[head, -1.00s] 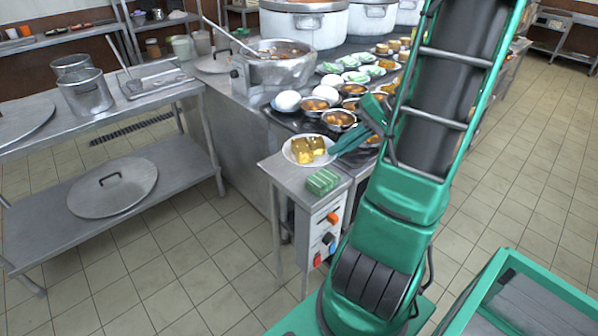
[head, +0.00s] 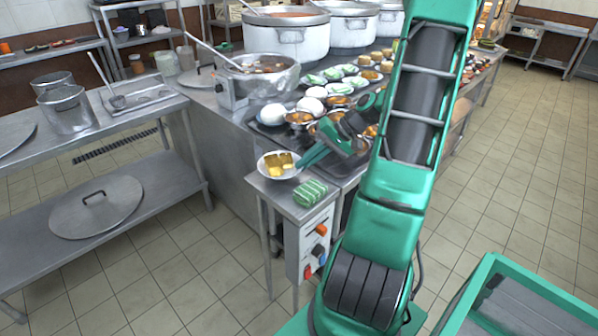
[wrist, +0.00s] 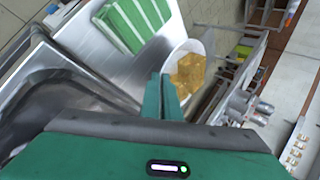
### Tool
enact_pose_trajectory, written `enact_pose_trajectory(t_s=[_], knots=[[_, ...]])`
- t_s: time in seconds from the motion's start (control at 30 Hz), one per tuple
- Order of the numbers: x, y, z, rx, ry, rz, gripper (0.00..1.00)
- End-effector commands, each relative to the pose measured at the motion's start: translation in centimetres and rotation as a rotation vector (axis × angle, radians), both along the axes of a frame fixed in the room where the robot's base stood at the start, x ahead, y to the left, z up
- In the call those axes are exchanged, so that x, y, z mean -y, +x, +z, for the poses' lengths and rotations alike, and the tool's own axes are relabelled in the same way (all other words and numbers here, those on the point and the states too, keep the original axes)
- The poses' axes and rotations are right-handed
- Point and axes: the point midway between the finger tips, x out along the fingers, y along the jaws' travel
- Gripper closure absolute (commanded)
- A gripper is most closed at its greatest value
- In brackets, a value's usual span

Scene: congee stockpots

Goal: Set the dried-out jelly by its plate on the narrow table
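The jelly (head: 278,164), amber-yellow chunks, sits on its white plate (head: 262,172) at the back left of the narrow table (head: 270,189). In the wrist view the jelly (wrist: 187,73) lies on the plate (wrist: 207,50) just past my fingertips. My gripper (head: 302,163) reaches in from the right, its tips close to the plate's right edge. In the wrist view my gripper (wrist: 165,80) has its two green fingers together, with nothing visible between them. Whether the tips touch the plate cannot be told.
A green striped folded cloth (head: 310,192) lies on the narrow table in front of the plate. Bowls (head: 300,119) and white rounded items crowd the counter behind. A steel pot (head: 258,80) stands further back. Bare tabletop shows around the cloth.

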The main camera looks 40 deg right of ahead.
Motion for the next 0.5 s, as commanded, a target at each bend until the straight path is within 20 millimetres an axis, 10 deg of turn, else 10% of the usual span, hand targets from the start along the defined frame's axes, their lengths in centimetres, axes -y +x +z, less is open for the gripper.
enact_pose_trajectory(t_s=[0.5], knots=[[0.0, 0.0, -2.4, 0.0, 0.0, 0.0, 0.9]])
